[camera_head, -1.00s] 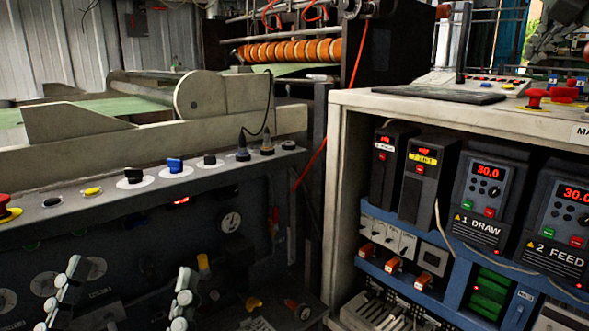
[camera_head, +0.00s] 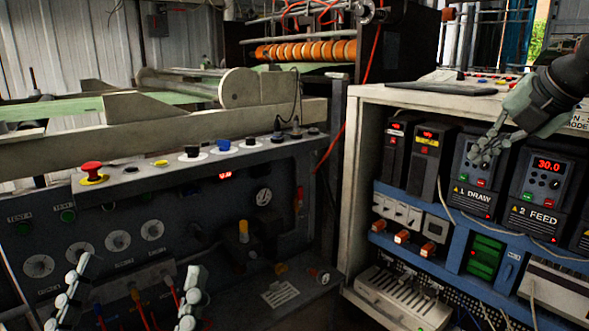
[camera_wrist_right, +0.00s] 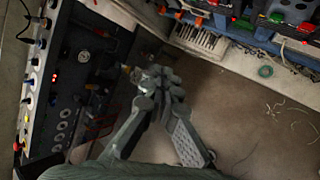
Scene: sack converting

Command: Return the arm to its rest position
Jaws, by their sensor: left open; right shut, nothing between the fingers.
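My right gripper (camera_head: 482,160) is shut and empty.
The white cabinet (camera_head: 352,200) holds the drives, including "2 FEED" (camera_head: 533,217) showing 30.0. The left console carries a red mushroom button (camera_head: 92,170) and several knobs. Loose cables hang near the cabinet. Bare floor (camera_wrist_right: 235,110) shows below the right gripper.

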